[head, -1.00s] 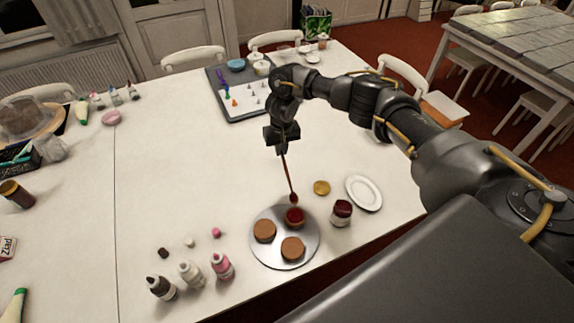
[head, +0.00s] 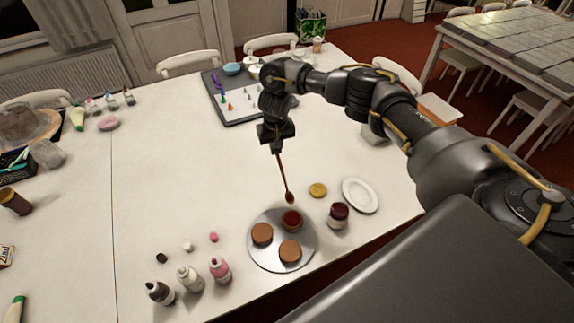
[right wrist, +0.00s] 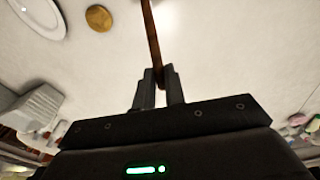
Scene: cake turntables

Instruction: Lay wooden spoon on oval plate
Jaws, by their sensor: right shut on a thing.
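My right gripper (head: 277,147) is shut on the handle of the wooden spoon (head: 283,177). The spoon hangs steeply, bowl end down, above the table beside the far edge of the round metal turntable. In the right wrist view, the spoon handle (right wrist: 151,35) runs up out of the jaws (right wrist: 160,90), and its bowl is out of frame. The white oval plate (head: 360,195) lies empty on the table, to the right of the spoon. It also shows, cut off, in the right wrist view (right wrist: 35,15). My left gripper is not in view.
The turntable (head: 281,262) holds three small cakes, one with a red top (head: 291,220). A dark red jar (head: 338,215) and a gold lid (head: 318,190) sit between turntable and plate. Bottles (head: 190,278) stand at the front left. The middle left of the table is clear.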

